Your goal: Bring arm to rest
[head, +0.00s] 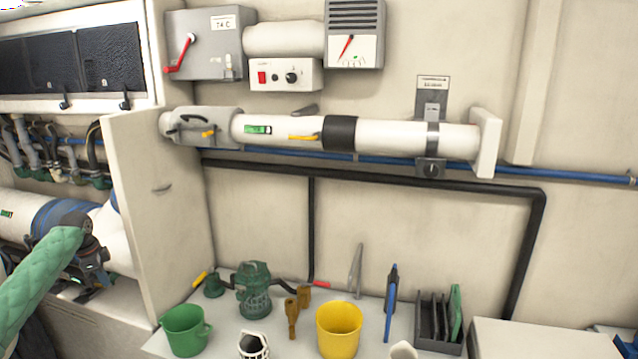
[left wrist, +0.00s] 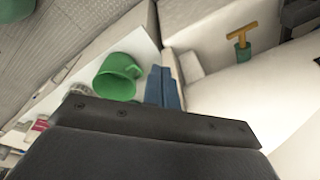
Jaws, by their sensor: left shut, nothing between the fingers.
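My left arm, in a green quilted sleeve (head: 40,280), comes in from the left in the head view. Its dark gripper (head: 95,255) is in front of the large white pipe at the left, beside the end of the upright partition. Whether it touches either cannot be told. In the left wrist view the two blue fingers (left wrist: 164,88) lie side by side, shut and empty, beyond the dark gripper body. My right arm and gripper are not in view.
A white counter holds a green mug (head: 185,330), a yellow mug (head: 339,332), a green pump-like part (head: 254,290) and a dark slotted rack (head: 437,328). The beige partition (head: 160,215) stands between gripper and counter. A white wall pipe (head: 390,136) runs above. The green mug also shows in the left wrist view (left wrist: 116,78).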

